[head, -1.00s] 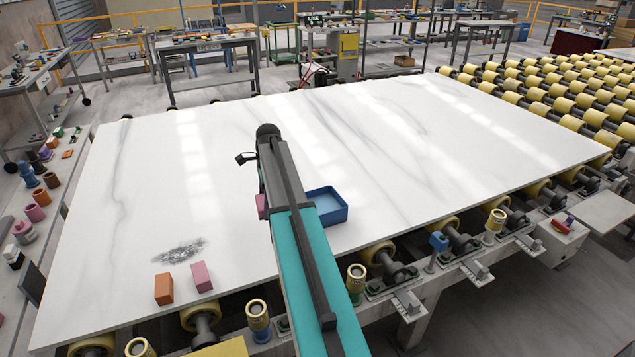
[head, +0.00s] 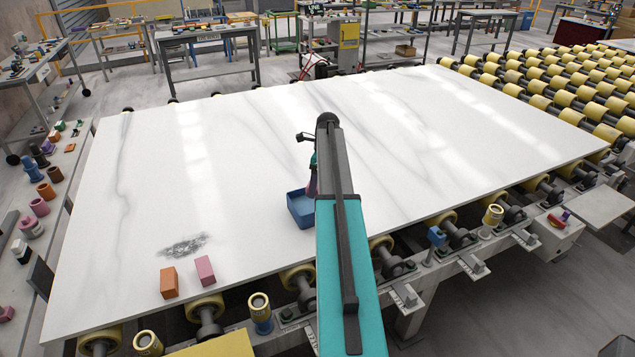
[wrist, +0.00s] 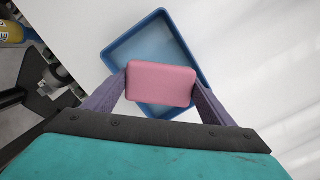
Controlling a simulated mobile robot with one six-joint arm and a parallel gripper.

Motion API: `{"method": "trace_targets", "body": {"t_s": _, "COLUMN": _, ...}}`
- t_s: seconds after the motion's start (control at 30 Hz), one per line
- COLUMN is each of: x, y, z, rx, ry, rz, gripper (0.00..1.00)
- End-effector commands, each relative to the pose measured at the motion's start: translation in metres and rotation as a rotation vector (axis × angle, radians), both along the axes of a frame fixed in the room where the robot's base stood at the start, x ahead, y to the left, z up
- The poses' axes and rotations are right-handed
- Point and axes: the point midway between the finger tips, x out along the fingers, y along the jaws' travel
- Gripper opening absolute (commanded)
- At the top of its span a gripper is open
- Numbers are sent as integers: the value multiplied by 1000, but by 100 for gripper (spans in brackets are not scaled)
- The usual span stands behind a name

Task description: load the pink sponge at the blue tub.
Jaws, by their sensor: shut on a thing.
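The pink sponge (wrist: 161,83) is held between the two fingers of my gripper (wrist: 160,90) in the wrist view. The blue tub (wrist: 150,30) lies behind and below the sponge there, and the sponge covers part of its inside. In the head view the blue tub (head: 300,208) stands on the white slab, partly hidden by my arm. My gripper is mostly hidden behind the arm in that view. The sponge looks above the tub; its exact height over the tub floor I cannot tell.
An orange block (head: 169,283) and a pink block (head: 205,270) stand at the slab's near left edge, by a grey smudge (head: 183,246). Yellow rollers (head: 208,308) run along the near edge. The slab's middle and far right are clear.

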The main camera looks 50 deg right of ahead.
Motion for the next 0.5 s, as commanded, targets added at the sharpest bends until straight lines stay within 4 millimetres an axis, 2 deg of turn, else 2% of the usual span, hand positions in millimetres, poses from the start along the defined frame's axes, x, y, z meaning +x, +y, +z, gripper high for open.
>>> {"method": "trace_targets", "body": {"t_s": 0.27, "x": 0, "y": 0, "z": -6, "rx": 0, "ry": 0, "rz": 1, "gripper": 59}}
{"method": "trace_targets", "body": {"t_s": 0.5, "x": 0, "y": 0, "z": -21, "rx": 0, "ry": 0, "rz": 1, "gripper": 59}}
